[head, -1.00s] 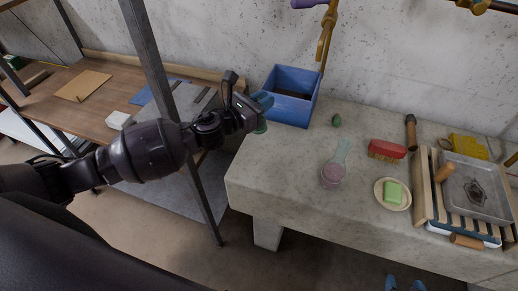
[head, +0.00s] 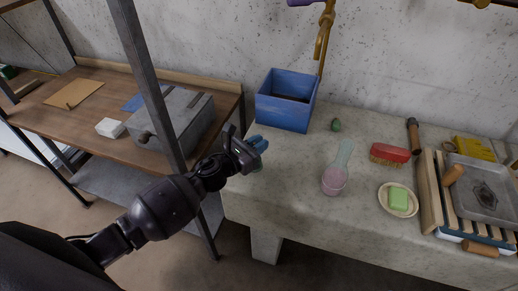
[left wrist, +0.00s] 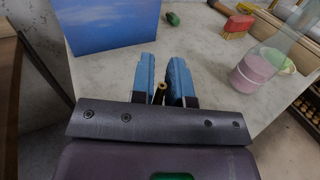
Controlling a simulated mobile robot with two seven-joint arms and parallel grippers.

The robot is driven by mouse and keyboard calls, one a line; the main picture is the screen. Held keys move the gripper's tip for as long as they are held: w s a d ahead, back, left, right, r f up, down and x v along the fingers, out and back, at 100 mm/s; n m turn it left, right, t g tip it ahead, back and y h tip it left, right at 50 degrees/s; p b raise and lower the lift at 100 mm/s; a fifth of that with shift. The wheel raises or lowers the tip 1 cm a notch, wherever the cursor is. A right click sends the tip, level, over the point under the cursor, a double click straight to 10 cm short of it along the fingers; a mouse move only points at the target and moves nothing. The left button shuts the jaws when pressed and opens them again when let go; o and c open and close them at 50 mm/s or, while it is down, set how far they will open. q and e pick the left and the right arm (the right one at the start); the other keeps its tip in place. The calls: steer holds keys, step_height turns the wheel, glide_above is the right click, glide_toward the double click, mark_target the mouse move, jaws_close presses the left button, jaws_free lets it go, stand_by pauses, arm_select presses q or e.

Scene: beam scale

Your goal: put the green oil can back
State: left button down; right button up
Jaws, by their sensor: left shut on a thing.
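My left gripper (head: 260,146) is over the left end of the stone counter (head: 290,185), just in front of the blue box. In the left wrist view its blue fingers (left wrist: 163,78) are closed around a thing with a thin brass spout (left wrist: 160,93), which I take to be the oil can. A patch of green (left wrist: 172,176) shows through the gripper's opening. The can's body is mostly hidden by the gripper, so I cannot tell whether it touches the counter. My right gripper is not in view.
The blue box (head: 284,117) stands against the wall. A small green object (head: 336,125), a pink-filled flask (head: 334,181), a red brush (head: 389,154), soap (head: 398,198) on a dish and a rack (head: 430,190) lie rightward. A shelf post (head: 150,85) stands left near my arm.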

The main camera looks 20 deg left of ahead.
arm_select(q)
steer(key=shift+f, duration=0.8)
steer(key=shift+r, duration=0.1)
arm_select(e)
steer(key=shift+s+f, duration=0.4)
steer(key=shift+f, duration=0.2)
arm_select(q)
steer(key=shift+f, duration=0.2)
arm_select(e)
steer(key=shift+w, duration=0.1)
arm_select(q)
steer(key=c, duration=1.1)
jaws_free()
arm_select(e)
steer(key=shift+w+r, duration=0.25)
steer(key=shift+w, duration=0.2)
